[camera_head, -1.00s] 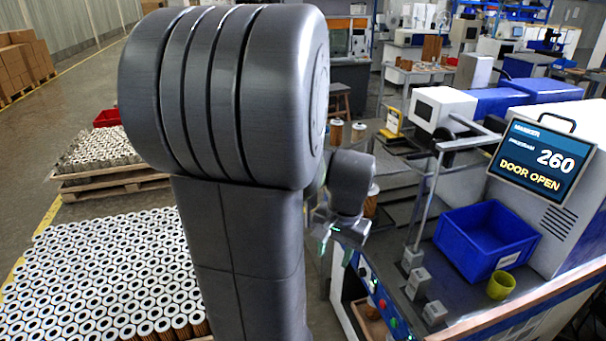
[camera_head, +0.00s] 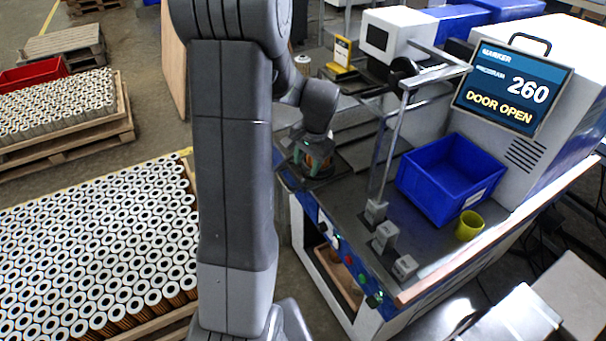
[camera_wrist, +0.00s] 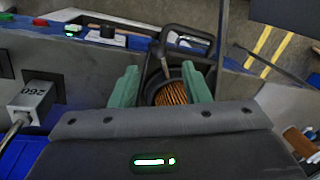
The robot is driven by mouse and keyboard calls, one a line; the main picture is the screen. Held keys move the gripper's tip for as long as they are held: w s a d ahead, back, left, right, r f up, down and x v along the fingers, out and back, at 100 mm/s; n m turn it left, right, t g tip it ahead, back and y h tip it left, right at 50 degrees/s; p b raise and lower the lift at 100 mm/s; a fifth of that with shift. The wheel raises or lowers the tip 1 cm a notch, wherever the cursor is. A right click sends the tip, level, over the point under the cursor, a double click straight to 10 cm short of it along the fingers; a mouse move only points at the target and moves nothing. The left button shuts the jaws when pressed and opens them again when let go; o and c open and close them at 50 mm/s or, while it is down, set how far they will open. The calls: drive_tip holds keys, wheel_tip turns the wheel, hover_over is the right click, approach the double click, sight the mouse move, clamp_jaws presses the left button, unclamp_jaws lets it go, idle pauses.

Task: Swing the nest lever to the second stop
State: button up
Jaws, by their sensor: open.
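In the wrist view, a copper-brown ribbed filter cartridge (camera_wrist: 168,93) sits in a dark round nest (camera_wrist: 152,82). A dark grey bar with a rounded bend (camera_wrist: 176,32), apparently the nest lever, lies just beyond it; its stops cannot be made out. My gripper (camera_wrist: 162,86) is open, with one green finger on each side of the nest and cartridge. I cannot tell whether the fingers touch anything. In the head view, my gripper (camera_head: 314,160) is low over the near left end of the bench, with brown showing between its fingers. The lever cannot be made out there.
The marker screen (camera_head: 513,88) reads program 260, door open. A blue bin (camera_head: 450,180), a yellow-green cup (camera_head: 469,226) and grey blocks (camera_head: 385,236) stand on the bench. A grey block marked 260 (camera_wrist: 36,98) is left of my gripper. Cartridges fill a pallet (camera_head: 188,170) at left.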

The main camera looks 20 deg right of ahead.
sight(303, 178)
drive_tip(key=f, duration=0.4)
drive_tip(key=w+f, duration=0.1)
drive_tip(key=f, duration=0.1)
drive_tip(key=shift+a, duration=0.25)
clamp_jaws()
